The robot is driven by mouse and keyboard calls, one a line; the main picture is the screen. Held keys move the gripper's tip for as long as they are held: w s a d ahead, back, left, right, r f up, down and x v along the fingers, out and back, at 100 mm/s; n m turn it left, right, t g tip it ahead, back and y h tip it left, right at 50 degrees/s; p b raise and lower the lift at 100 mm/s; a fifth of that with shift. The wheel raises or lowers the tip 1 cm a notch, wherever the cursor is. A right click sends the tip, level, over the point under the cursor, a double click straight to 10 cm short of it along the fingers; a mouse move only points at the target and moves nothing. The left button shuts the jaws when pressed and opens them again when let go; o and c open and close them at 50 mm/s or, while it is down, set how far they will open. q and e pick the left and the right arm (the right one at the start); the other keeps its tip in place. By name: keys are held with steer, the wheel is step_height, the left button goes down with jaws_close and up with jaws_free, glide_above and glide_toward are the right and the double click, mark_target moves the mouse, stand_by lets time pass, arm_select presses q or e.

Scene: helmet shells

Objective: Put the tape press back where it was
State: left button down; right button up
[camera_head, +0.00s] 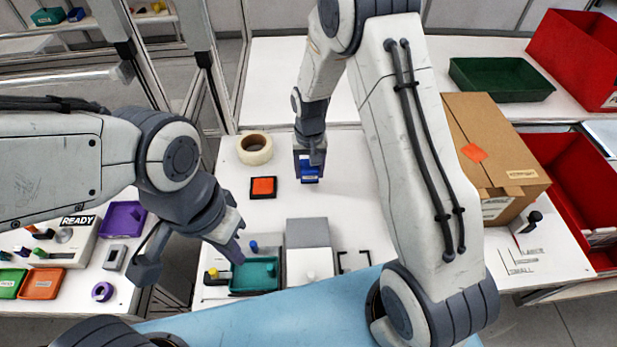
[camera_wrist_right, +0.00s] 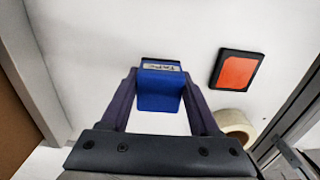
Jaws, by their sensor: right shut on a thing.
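The tape press looks to be the blue block (camera_head: 310,175) with a pale label on its top; the lettering is too blurred to read surely. My right gripper (camera_head: 309,160) is shut on it near the back middle of the white table. In the right wrist view the blue block (camera_wrist_right: 160,92) sits between the two fingertips of my right gripper (camera_wrist_right: 158,85). I cannot tell whether its base touches the table. My left gripper (camera_head: 192,258) is open and empty, its fingers apart, left of the teal tray (camera_head: 255,287).
An orange-topped black pad (camera_head: 263,187) and a tape roll (camera_head: 254,149) lie left of the block. A grey block (camera_head: 307,233), a white block (camera_head: 310,267) and a black corner-marked outline (camera_head: 355,261) are nearer me. A cardboard box (camera_head: 490,145) stands right, beyond my right arm.

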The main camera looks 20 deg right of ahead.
mark_target(309, 180)
step_height(309, 180, down, 3)
steer(key=shift+f+p, duration=0.15)
steer(key=shift+p, duration=0.25)
steer(key=shift+f, duration=0.4)
steer(key=shift+f, duration=0.1)
steer(key=o, duration=1.2)
